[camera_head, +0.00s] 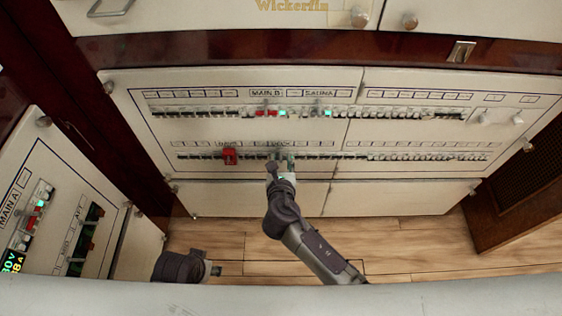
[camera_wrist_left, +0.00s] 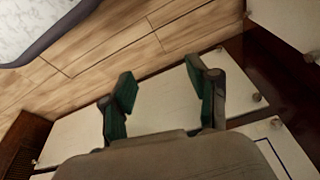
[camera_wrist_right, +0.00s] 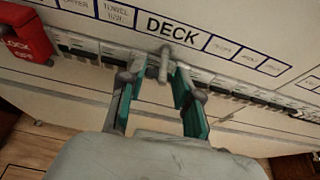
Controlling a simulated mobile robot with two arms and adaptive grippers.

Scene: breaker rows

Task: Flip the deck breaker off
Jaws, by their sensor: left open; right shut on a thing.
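The DECK label (camera_wrist_right: 172,30) is on the lower breaker row in the right wrist view. Under it a grey deck breaker lever (camera_wrist_right: 164,64) sticks out from the panel. My right gripper (camera_wrist_right: 158,80) is shut on this lever, with green-padded fingers on either side; the fingertips partly hide the breaker body. In the head view my right gripper (camera_head: 281,163) is at the lower row, a little right of the red lock-off. My left gripper (camera_wrist_left: 160,95) is open and empty in the left wrist view, over the floor and low cabinet fronts.
A red lock-off block (camera_wrist_right: 24,42) sits left of the deck breaker, and it also shows in the head view (camera_head: 229,157). The upper row (camera_head: 390,111) has MAIN B and SAUNA labels. A MAIN A panel (camera_head: 45,205) stands at the left. Wooden floor (camera_head: 420,235) is clear below.

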